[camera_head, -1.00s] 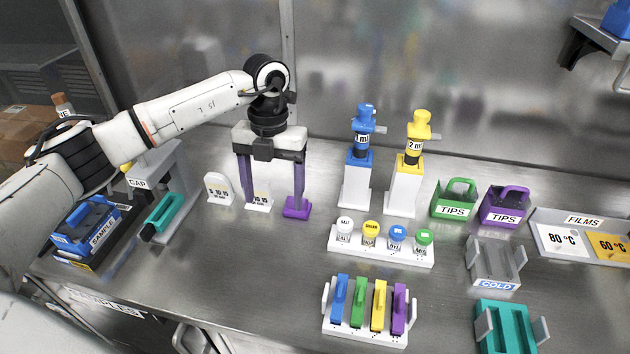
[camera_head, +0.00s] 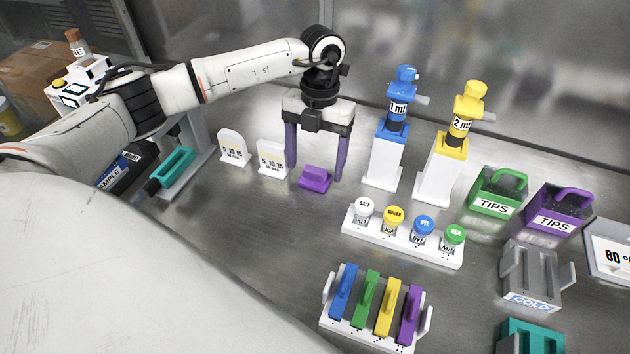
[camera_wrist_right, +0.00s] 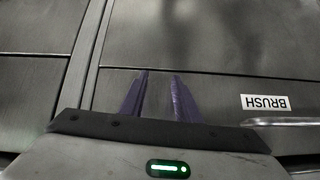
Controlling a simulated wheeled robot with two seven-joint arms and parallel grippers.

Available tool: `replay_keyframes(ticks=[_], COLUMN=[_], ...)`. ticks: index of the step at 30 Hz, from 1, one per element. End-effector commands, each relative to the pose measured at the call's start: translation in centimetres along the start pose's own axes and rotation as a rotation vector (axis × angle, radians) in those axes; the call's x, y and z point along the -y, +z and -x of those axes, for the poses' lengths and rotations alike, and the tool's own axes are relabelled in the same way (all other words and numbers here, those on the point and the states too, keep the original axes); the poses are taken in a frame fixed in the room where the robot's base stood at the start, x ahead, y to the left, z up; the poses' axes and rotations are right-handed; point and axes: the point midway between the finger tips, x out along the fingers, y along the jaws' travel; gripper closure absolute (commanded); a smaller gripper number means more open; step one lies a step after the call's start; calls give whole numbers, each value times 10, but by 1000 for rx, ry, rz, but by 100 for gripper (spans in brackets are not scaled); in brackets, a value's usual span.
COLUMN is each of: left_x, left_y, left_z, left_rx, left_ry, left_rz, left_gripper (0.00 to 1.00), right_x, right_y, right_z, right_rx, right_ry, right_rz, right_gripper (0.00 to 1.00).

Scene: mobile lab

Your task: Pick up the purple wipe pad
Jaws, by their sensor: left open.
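The purple wipe pad (camera_head: 315,178) is a small purple block with a raised grip, lying on the steel bench at the back left of centre. My left gripper (camera_head: 315,170) is open, its two purple fingers pointing down. In the head view the pad shows between the fingertips, nearer the right-hand finger. Whether the fingers touch it I cannot tell. My right gripper (camera_wrist_right: 160,74) shows in the right wrist view, its fingers parted with nothing between them, facing grey cabinet fronts.
Two white number cards (camera_head: 272,158) stand left of the pad. A blue dispenser (camera_head: 388,140) and a yellow one (camera_head: 450,150) stand right of the left gripper. A jar rack (camera_head: 400,240) and a rack of coloured handled blocks (camera_head: 368,335) are nearer. A BRUSH label (camera_wrist_right: 265,102) is on a cabinet.

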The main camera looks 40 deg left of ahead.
Motion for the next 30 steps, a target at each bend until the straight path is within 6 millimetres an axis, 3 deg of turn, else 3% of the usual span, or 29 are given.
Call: replay_keyframes(ticks=[1, 4, 12, 20, 30], left_x=[0, 0, 0, 0, 0], left_y=[1, 1, 0, 0, 0], left_z=[-16, -28, -28, -28, -22], left_rx=[-1, 0, 1, 1, 1], left_ry=[1, 0, 0, 0, -1], left_rz=[0, 0, 1, 1, 0], left_gripper=[27, 27, 27, 71, 72], right_x=[-1, -1, -1, -1, 0], right_y=[9, 15, 13, 11, 7], right_z=[-9, -15, -14, -14, -11], right_rx=[0, 3, 2, -3, -5], right_ry=[0, 0, -1, -1, -1], right_rz=[0, 0, 1, 1, 1], right_gripper=[70, 70, 70, 70, 70])
